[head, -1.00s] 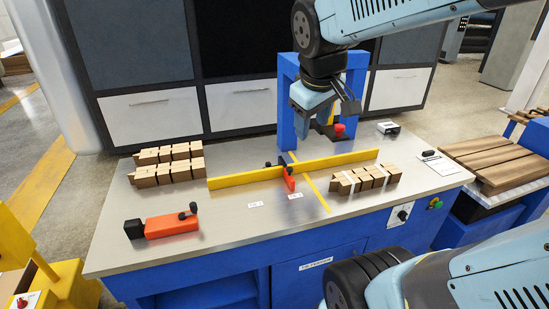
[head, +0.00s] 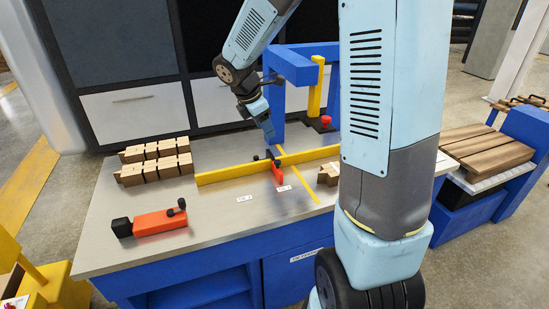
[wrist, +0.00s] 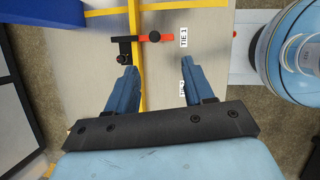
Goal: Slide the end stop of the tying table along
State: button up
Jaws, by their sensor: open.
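The end stop (head: 278,173) is a small red-orange plate with a black clamp and knob, set on the long yellow fence (head: 235,173) of the tying table (head: 215,225). In the wrist view the end stop (wrist: 154,38) lies just beyond my fingertips, with its black clamp (wrist: 124,50) over the fence. My gripper (head: 269,136) is above and behind the end stop, pointing down, apart from it. In the wrist view my gripper (wrist: 158,78) is open, with nothing between its fingers. A "TIE 1" label (wrist: 184,37) lies beside the end stop.
An orange block with a black end and knob (head: 158,222) lies at the table's front left. A blue arch (head: 290,70) rises at the back, near a red button (head: 326,120). My arm hides the table's right side.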

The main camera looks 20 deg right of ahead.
aim_at(277, 161)
jog(key=shift+n, duration=0.8)
jog(key=x, duration=0.5)
jog(key=w+x, duration=0.1)
jog(key=x, duration=0.9)
jog(key=shift+w+a+f, duration=0.3)
jog(key=shift+f, duration=0.15)
jog(key=shift+c, duration=0.4)
grip_shut()
